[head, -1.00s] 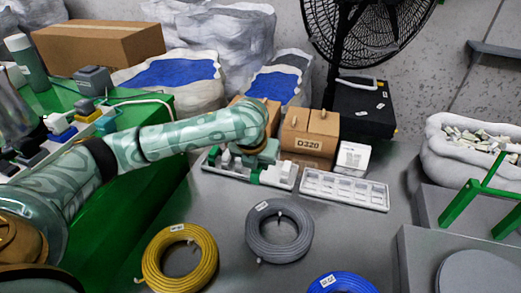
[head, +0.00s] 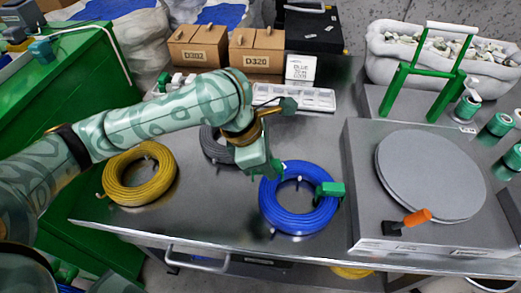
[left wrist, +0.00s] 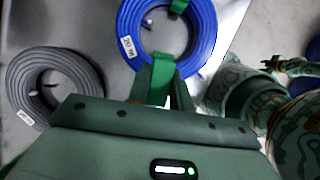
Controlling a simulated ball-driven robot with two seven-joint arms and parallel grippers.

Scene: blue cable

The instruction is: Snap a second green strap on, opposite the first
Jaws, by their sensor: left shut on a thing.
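The blue cable coil (head: 287,217) lies flat on the grey table, and it also shows at the top of the left wrist view (left wrist: 203,45). The first green strap (head: 330,189) sits on the coil's right side; in the left wrist view it is at the top edge (left wrist: 178,6). My left gripper (head: 272,172) is at the coil's upper left rim, pointing down. It is shut on a second green strap (left wrist: 161,78), which overlaps the near rim, across the ring from the first strap. I cannot tell whether this strap touches the coil. My right gripper is out of view.
A yellow coil (head: 140,174) lies left; a grey coil (left wrist: 58,82) is partly hidden behind my arm in the head view. A grey turntable (head: 428,172) with an orange-handled lever (head: 416,217) stands right. Boxes and a white compartment tray (head: 312,98) are behind.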

